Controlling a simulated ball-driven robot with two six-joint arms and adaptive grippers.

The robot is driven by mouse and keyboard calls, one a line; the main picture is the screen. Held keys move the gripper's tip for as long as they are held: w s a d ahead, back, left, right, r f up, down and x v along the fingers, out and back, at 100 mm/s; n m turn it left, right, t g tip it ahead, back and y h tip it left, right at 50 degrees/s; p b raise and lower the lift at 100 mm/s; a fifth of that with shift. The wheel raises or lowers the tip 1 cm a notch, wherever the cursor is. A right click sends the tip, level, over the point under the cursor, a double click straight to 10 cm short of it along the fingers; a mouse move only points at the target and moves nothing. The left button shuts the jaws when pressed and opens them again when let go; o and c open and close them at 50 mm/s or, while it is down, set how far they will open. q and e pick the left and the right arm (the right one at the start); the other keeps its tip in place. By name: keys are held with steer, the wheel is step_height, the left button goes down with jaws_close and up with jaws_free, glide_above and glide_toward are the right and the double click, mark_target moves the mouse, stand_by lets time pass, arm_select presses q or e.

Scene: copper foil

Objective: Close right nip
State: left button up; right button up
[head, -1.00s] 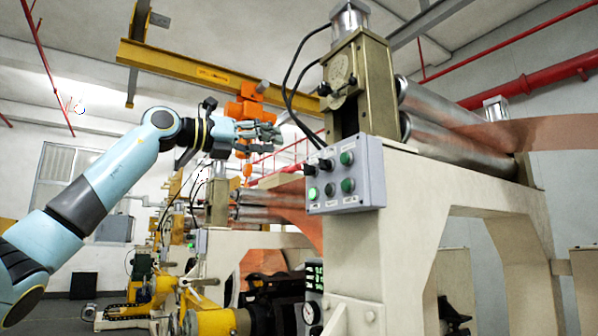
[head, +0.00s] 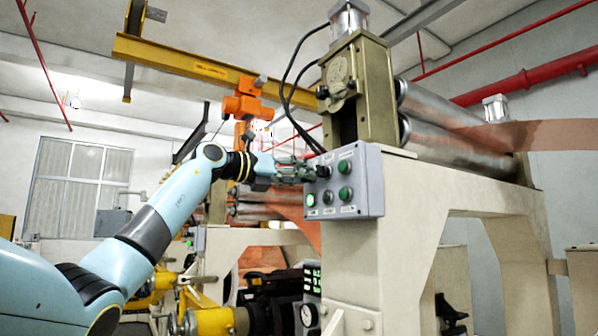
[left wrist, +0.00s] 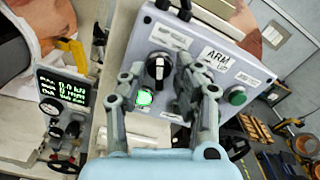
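A grey control box (head: 365,180) is fixed to the front of the cream roller stand. It carries a black selector knob, several green buttons and white labels. In the left wrist view the black selector knob (left wrist: 158,67) has a white mark, and a lit green button (left wrist: 144,97) sits below it. My left gripper (head: 314,172) is at the upper left of the box. In the left wrist view my left gripper (left wrist: 160,72) is open, with one finger on each side of the knob. I cannot tell whether the fingers touch it. My right gripper is not in view.
Two shiny steel rollers (head: 445,135) with copper foil (head: 550,135) lie behind the box on the stand (head: 400,230). Black cables (head: 288,85) run down to the box top. A display with green digits (left wrist: 65,88) and gauges are left of the box in the wrist view.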

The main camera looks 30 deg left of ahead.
arm_select(q)
steer(key=shift+c, duration=0.4)
jaws_close()
steer(key=shift+n+p, duration=0.9)
steer(key=shift+p, duration=0.15)
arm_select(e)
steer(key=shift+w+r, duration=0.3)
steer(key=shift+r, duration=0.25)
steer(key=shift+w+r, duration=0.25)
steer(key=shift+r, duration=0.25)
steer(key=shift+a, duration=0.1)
arm_select(q)
steer(key=shift+o, duration=0.4)
jaws_free()
steer(key=shift+w+a, duration=0.1)
